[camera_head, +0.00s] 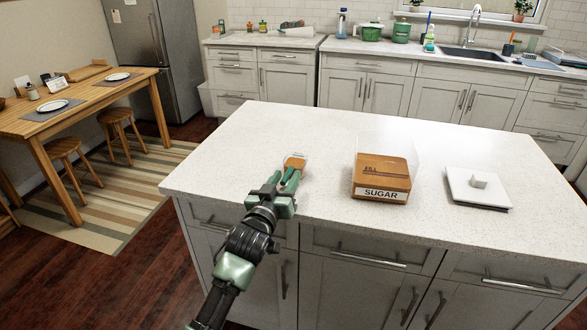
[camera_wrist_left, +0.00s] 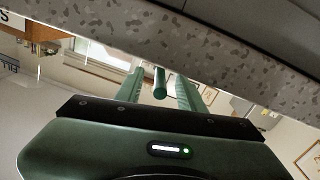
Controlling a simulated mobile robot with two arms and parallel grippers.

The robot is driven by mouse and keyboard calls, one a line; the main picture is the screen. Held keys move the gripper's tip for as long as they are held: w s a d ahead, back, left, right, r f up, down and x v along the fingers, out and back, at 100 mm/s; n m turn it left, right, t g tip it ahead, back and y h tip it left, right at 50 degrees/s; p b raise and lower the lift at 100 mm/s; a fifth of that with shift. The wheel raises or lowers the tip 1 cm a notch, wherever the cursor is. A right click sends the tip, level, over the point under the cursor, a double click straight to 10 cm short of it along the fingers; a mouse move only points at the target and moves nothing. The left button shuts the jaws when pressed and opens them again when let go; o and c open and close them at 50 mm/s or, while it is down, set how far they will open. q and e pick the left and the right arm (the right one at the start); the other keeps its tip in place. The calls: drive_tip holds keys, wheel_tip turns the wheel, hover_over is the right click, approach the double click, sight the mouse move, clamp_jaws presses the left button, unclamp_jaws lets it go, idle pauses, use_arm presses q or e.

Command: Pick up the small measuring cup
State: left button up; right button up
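The small measuring cup (camera_head: 295,161) rests near the front left of the white island counter, with brown stuff showing in it. My left gripper (camera_head: 287,181) is at the counter's front edge, just in front of the cup, fingers pointing at it. In the left wrist view the two green fingers (camera_wrist_left: 160,92) are apart. A green rod-like piece (camera_wrist_left: 160,82), apparently the cup's handle, lies between them with gaps on both sides. The cup's bowl is not clear in that view. My right gripper is not in view.
A clear-topped box labelled SUGAR (camera_head: 381,176), with brown contents, stands right of the cup. A white square lid with a knob (camera_head: 478,188) lies further right. The island counter (camera_head: 245,135) is otherwise bare. A speckled counter edge (camera_wrist_left: 230,65) crosses the left wrist view.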

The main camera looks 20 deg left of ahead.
use_arm(q)
drive_tip(key=shift+w, duration=0.75)
clamp_jaws()
